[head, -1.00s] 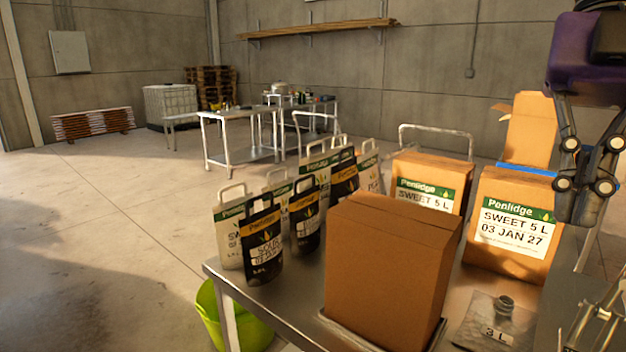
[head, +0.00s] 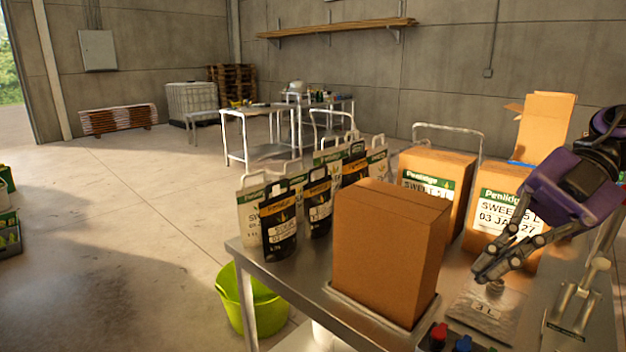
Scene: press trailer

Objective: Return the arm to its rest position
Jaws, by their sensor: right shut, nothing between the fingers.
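My right gripper (head: 484,276) comes in from the right, with a purple body and dark linked fingers. Its fingers are together with nothing between them. It shows just above the clear 3 L pouch (head: 484,314) on the steel table (head: 268,283) and in front of a labelled Penlidge carton; I cannot tell whether it touches the pouch. My left gripper is out of view.
A plain brown box (head: 385,262) stands on the table beside the gripper. Labelled cartons (head: 455,173) and several pouches (head: 278,236) stand behind it. A metal lever fixture (head: 573,305) is at the right. A green tub (head: 270,305) is on the floor, which is open to the left.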

